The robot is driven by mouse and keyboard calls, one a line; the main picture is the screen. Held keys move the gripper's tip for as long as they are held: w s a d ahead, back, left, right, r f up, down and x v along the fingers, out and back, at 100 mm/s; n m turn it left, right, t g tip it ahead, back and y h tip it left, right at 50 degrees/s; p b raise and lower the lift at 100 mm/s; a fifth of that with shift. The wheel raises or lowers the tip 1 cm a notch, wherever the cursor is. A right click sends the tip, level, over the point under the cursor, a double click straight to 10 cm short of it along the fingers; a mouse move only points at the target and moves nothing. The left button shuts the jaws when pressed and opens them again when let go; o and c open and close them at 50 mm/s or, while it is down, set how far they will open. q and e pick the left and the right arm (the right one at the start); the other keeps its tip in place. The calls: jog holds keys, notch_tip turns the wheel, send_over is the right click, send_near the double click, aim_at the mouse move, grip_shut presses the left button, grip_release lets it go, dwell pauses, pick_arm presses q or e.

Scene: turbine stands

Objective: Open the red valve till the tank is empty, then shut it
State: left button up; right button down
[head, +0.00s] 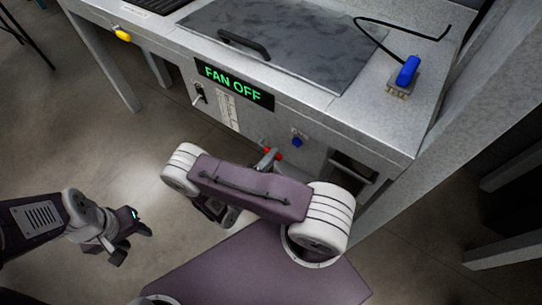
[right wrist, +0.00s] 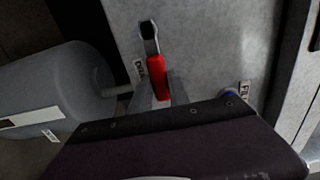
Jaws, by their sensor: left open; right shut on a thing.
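The red valve (right wrist: 157,76) has a red-sleeved handle on a metal lever, on the grey stand's front, beside a partly hidden label. My right gripper (right wrist: 159,96) is shut on the red handle, with one finger on each side. In the head view, bits of red (head: 278,156) show just beyond my right arm, which hides most of the right gripper. A grey cylindrical tank (right wrist: 52,82) lies at the left in the right wrist view, joined by a short pipe; its level cannot be told. My left gripper (head: 132,246) is open and empty, low at the left, away from the stand.
A sign reading FAN OFF (head: 234,84) and a switch (head: 198,95) are on the stand's front. A blue valve (head: 297,141) sits right of the red one, near a FILL label (right wrist: 245,90). A blue-handled device (head: 407,72) stands on top.

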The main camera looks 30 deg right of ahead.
dwell(0.5)
jog(key=c, duration=1.2)
grip_release()
jog(key=shift+r, duration=0.1)
jog(key=shift+c, duration=0.2)
jog(key=p+v, duration=0.1)
jog(key=v, duration=0.8)
